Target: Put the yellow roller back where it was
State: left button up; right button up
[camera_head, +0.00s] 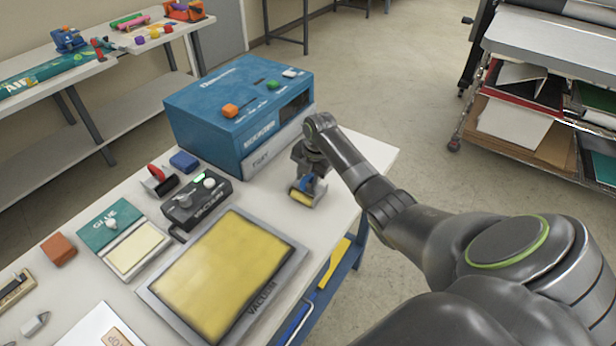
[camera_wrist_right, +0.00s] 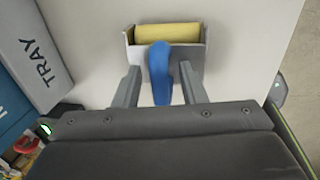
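The yellow roller (camera_head: 301,197) sits in a small grey holder (camera_head: 318,193) near the right edge of the table, in front of the blue machine. In the right wrist view the yellow cylinder (camera_wrist_right: 168,33) lies between the holder's side walls (camera_wrist_right: 129,45), and its blue handle (camera_wrist_right: 160,75) points back towards my gripper. My right gripper (camera_head: 308,180) is above the handle. Its two fingers (camera_wrist_right: 160,82) stand on either side of the handle with a visible gap on each side, so it is open. My left gripper is not in view.
The blue machine (camera_head: 235,105) with a grey tray (camera_head: 275,137) stands just behind the roller. A vacuum frame with a yellow sheet (camera_head: 225,275), a black control box (camera_head: 197,204) and a green glue pad (camera_head: 110,224) lie to the left. The table's right edge is close.

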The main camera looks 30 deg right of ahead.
jog(key=shift+r, duration=0.2)
notch_tip(320, 180, up, 12)
jog(key=s+b, duration=0.2)
jog(key=b, duration=0.1)
jog(key=shift+d+f, duration=0.15)
jog(key=shift+d, duration=0.25)
